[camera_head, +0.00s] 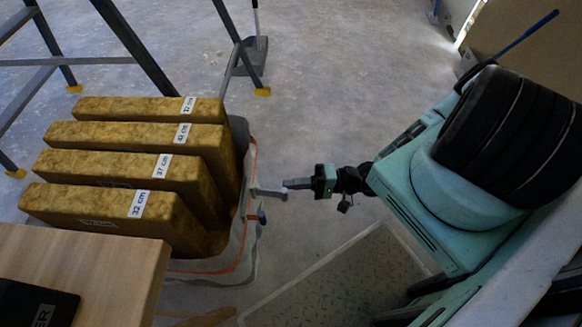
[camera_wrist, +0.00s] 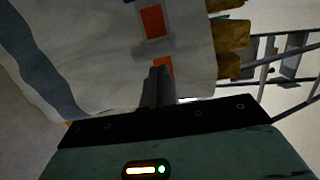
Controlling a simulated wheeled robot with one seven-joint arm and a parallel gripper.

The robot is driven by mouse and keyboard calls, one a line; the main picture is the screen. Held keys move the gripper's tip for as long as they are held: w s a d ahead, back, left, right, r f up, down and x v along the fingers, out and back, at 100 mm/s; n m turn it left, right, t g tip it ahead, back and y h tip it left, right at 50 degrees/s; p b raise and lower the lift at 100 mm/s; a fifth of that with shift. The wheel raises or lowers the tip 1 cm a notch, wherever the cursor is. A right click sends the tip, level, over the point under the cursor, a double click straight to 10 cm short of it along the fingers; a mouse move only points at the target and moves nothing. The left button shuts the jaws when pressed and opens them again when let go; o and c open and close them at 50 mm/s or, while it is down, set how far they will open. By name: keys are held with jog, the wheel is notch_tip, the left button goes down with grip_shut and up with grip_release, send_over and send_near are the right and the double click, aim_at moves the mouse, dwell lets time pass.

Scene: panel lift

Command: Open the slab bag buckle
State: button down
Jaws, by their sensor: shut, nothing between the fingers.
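The slab bag (camera_head: 250,235) stands at left in the head view, pale with orange trim, holding several yellow-brown insulation slabs (camera_head: 110,200) labelled in cm. A grey bar-like piece (camera_head: 268,192), perhaps the buckle, sticks out from its right side. In the wrist view the bag's pale wall (camera_wrist: 90,45) fills the upper left, with an orange strap (camera_wrist: 152,20) crossed by a grey buckle-like band (camera_wrist: 152,50). My gripper (camera_head: 288,184) is shut and empty, its tips close to the grey piece. In the wrist view the fingers (camera_wrist: 157,75) overlap the lower strap; contact cannot be told.
A wooden table (camera_head: 90,260) with a black case (camera_head: 35,303) is at lower left. A grey metal frame (camera_head: 150,50) with yellow feet stands at upper left, beside a dustpan (camera_head: 252,52). Concrete floor (camera_head: 350,90) is clear at upper middle.

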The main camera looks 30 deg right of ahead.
jog(key=shift+s+a+p, duration=0.3)
jog(key=shift+s+p, duration=0.35)
jog(key=shift+p, duration=0.1)
jog(key=shift+s+a, duration=0.1)
jog(key=shift+s, duration=0.05)
